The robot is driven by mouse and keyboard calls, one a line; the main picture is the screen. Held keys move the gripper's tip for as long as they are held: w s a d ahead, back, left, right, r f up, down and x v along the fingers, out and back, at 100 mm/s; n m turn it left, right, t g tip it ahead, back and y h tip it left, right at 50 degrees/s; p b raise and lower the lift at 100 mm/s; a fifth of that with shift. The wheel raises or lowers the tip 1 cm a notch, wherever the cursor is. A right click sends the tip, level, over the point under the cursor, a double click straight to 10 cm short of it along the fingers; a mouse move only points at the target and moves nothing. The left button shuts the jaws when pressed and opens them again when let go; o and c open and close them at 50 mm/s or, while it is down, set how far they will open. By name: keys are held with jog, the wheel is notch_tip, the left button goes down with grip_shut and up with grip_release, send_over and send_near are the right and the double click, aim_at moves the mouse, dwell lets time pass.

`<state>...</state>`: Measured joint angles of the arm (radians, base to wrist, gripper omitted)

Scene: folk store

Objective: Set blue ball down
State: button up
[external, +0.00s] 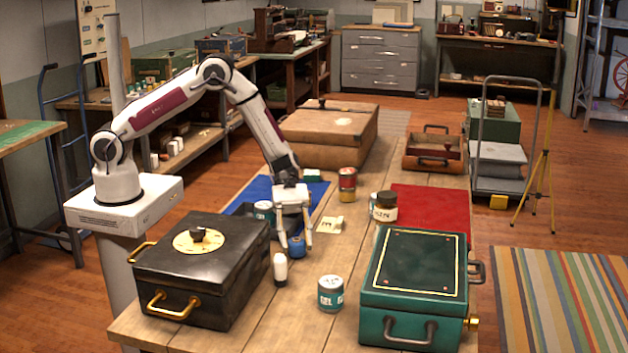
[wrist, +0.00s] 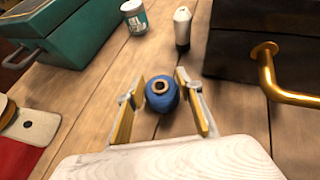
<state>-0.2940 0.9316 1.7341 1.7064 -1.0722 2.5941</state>
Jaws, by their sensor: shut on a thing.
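The blue ball (external: 297,247) is low over the wooden table, between the black chest and the green chest. In the wrist view the blue ball (wrist: 162,97) has a tan ring with a dark centre on top. My gripper (external: 295,240) points down and is shut on the ball, one finger on each side. In the wrist view the fingers of my gripper (wrist: 161,84) flank the ball. I cannot tell whether the ball touches the tabletop.
A white bottle with a dark base (external: 280,268) and a teal-labelled can (external: 331,294) stand close by. The black chest (external: 190,285) is left and the green chest (external: 415,290) right. Bare planks (external: 285,325) lie in front.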

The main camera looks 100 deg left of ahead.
jog(key=shift+f, duration=0.15)
jog(key=o, duration=0.9)
jog(key=shift+r, duration=0.2)
jog(key=shift+v, duration=6)
